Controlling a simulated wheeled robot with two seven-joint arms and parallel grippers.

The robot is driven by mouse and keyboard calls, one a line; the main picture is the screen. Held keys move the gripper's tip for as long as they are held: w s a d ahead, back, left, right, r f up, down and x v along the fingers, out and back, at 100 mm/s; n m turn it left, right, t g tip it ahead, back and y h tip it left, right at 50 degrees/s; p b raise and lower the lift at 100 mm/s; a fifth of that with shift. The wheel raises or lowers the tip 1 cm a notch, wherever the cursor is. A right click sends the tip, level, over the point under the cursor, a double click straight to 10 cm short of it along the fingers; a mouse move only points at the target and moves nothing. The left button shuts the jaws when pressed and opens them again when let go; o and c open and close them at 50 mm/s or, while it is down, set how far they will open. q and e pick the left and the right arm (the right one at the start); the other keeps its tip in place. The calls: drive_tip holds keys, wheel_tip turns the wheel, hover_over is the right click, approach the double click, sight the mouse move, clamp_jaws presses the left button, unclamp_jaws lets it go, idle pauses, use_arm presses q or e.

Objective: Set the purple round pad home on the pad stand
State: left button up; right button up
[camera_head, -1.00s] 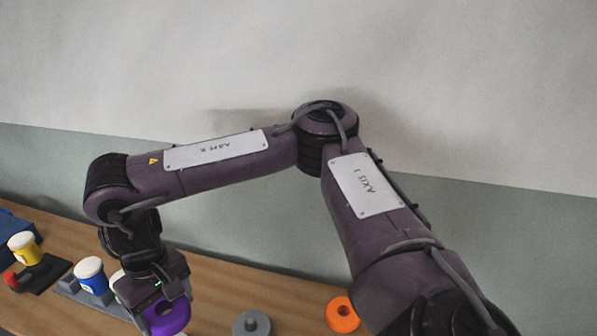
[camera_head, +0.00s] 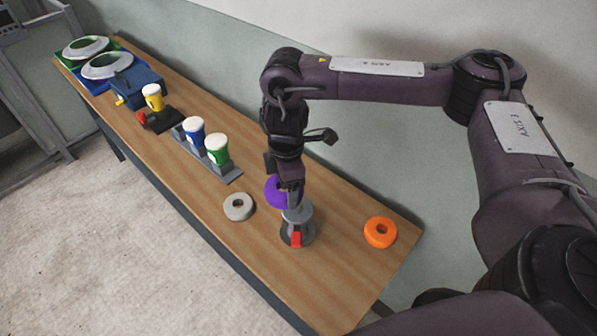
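The purple round pad (camera_head: 274,191) is in the head view near the middle, partly hidden behind my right gripper (camera_head: 291,196). My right gripper points down and appears shut on the pad's edge. The pad stand (camera_head: 298,228) has a grey round top, a dark base and a red block at its front. The pad is just behind and left of the stand's top in the picture and appears raised. Whether it touches the stand is hidden by the fingers. My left gripper is out of view.
An orange ring (camera_head: 380,232) lies right of the stand, and a grey ring (camera_head: 238,206) lies left of it. A grey rack (camera_head: 222,168) with blue and green cups, a yellow cup (camera_head: 153,97) and a blue box (camera_head: 138,86) stand further left. The table's front right is clear.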

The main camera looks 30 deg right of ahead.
drive_tip(key=n+p, duration=0.1)
drive_tip(key=n, duration=0.1)
drive_tip(key=d+n, duration=0.1)
drive_tip(key=n, duration=0.1)
drive_tip(key=shift+s+r+p, duration=0.1)
drive_tip(key=shift+s+p, duration=0.05)
drive_tip(key=shift+p, duration=0.2)
drive_tip(key=n, duration=0.1)
drive_tip(key=d+n+p, duration=0.1)
drive_tip(key=n, duration=0.1)
drive_tip(key=shift+s, duration=0.15)
drive_tip(key=shift+d+f+n+p, duration=0.3)
drive_tip(key=shift+f+n+p, duration=0.1)
drive_tip(key=shift+n, duration=0.6)
drive_tip(key=shift+f+b, duration=2.45)
drive_tip(key=shift+b, duration=0.25)
drive_tip(key=shift+f+b, duration=0.4)
drive_tip(key=shift+f, duration=0.25)
drive_tip(key=shift+s+f, duration=0.15)
drive_tip(key=shift+s, duration=0.1)
